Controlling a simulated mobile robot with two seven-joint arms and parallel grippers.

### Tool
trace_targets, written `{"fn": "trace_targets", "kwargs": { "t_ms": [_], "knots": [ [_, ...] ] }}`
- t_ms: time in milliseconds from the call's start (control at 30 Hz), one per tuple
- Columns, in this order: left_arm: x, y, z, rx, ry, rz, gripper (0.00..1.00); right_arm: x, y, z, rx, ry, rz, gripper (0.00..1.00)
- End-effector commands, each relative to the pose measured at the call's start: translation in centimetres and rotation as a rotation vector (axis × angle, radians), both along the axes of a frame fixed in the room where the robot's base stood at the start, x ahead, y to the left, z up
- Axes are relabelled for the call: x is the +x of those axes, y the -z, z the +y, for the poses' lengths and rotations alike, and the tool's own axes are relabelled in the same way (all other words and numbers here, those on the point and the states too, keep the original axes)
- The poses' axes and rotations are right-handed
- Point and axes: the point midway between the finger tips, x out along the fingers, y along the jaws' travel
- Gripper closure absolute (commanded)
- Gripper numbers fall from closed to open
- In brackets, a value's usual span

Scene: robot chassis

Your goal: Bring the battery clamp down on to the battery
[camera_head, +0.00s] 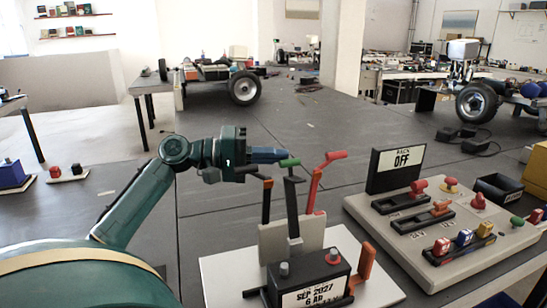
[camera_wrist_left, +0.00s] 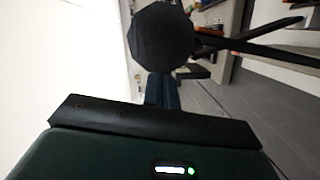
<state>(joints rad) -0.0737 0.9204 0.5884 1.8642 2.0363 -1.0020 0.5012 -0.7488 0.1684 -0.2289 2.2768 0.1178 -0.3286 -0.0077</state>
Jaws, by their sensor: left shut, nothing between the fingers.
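The black battery (camera_head: 308,279) with a white date label stands on a white base plate (camera_head: 231,274). Behind it is a pale upright block (camera_head: 277,244). A dark lever (camera_head: 292,208) with a green grip (camera_head: 290,163) stands nearly upright there; it looks like the battery clamp, raised clear of the battery. My left gripper (camera_head: 284,155) is shut and empty, its blue tip at the green grip; I cannot tell if they touch. In the left wrist view the fingers (camera_wrist_left: 160,92) are partly hidden behind a dark many-sided shape (camera_wrist_left: 160,38). My right gripper is not in view.
A red lever (camera_head: 317,184) and an orange-and-black lever (camera_head: 267,199) stand on either side of the green-gripped one. An orange handle (camera_head: 363,262) is right of the battery. A switch panel (camera_head: 400,235) with an OFF sign (camera_head: 402,158) stands further right.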

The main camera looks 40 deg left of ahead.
Motion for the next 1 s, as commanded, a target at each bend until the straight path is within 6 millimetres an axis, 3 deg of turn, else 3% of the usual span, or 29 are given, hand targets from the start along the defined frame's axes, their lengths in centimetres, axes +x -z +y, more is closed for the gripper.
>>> {"fn": "trace_targets", "kwargs": {
  "t_ms": [267,533,1000],
  "knots": [
    [-0.1,-0.1,-0.1,0.006,0.0,-0.004,1.0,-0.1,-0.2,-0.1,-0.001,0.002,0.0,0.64],
    [-1.1,-0.9,-2.1,0.121,0.002,-0.065,1.0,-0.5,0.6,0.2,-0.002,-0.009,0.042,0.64],
    [-1.8,-0.8,-1.4,0.121,-0.001,-0.063,1.0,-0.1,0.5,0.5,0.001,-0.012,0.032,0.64]
  ]
}}
